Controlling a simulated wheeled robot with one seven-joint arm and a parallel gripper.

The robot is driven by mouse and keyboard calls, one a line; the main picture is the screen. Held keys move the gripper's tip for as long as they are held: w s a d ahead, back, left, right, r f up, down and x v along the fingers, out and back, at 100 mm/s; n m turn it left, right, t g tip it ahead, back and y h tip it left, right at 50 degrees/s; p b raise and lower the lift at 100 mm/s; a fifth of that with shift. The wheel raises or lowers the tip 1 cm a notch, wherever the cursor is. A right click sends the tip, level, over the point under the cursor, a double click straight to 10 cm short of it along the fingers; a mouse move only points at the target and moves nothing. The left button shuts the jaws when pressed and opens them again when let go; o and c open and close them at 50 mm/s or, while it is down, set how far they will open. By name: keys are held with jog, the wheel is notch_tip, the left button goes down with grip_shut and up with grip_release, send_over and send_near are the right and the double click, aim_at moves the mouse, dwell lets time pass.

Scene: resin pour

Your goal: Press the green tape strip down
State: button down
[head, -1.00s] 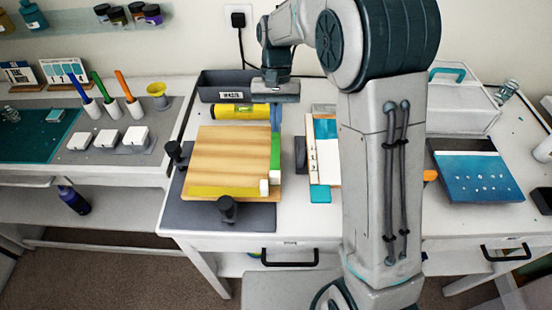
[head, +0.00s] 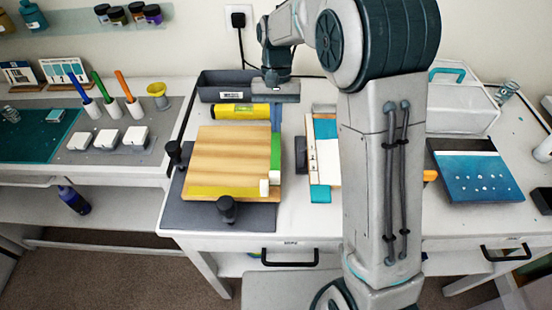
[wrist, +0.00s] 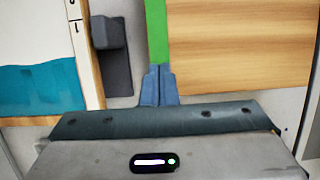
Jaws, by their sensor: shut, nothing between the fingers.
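The green tape strip (head: 275,152) lies along the right edge of the wooden board (head: 228,155), and in the wrist view the strip (wrist: 157,30) runs straight away from my fingertips. My gripper (head: 276,130) points down at the far end of the strip. Its blue fingers are shut together and empty. In the wrist view the fingertips (wrist: 158,68) line up with the near end of the strip and hide part of it. I cannot tell whether they touch it. A yellow strip (head: 222,191) lies along the board's front edge, and a white block (head: 264,187) sits at the front right corner.
The board rests on a dark mat (head: 255,217) with black clamps at the left (head: 174,150) and front (head: 226,208). A yellow roll (head: 232,110) and a grey bin (head: 222,88) stand behind. A dark block (head: 300,155) and a white-and-teal panel (head: 322,135) are to the right.

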aim_at(276, 144)
jog(key=shift+f+b, duration=0.4)
jog(key=shift+f, duration=0.3)
jog(key=shift+s, duration=0.1)
dwell(0.5)
jog(key=shift+s+f+b, duration=0.25)
jog(key=shift+s+b, duration=0.1)
jog(key=shift+s, duration=0.85)
jog(key=shift+s+a+r, duration=0.1)
jog(key=shift+s+r, duration=0.05)
jog(key=shift+s, duration=0.9)
jog(key=shift+s+a+r, duration=0.1)
jog(key=shift+s+r, duration=0.05)
jog(key=shift+s, duration=0.85)
jog(key=shift+s+r, duration=0.1)
jog(key=shift+s, duration=0.8)
jog(key=shift+s, duration=0.15)
jog(key=shift+s+b, duration=0.45)
jog(key=shift+s, duration=0.45)
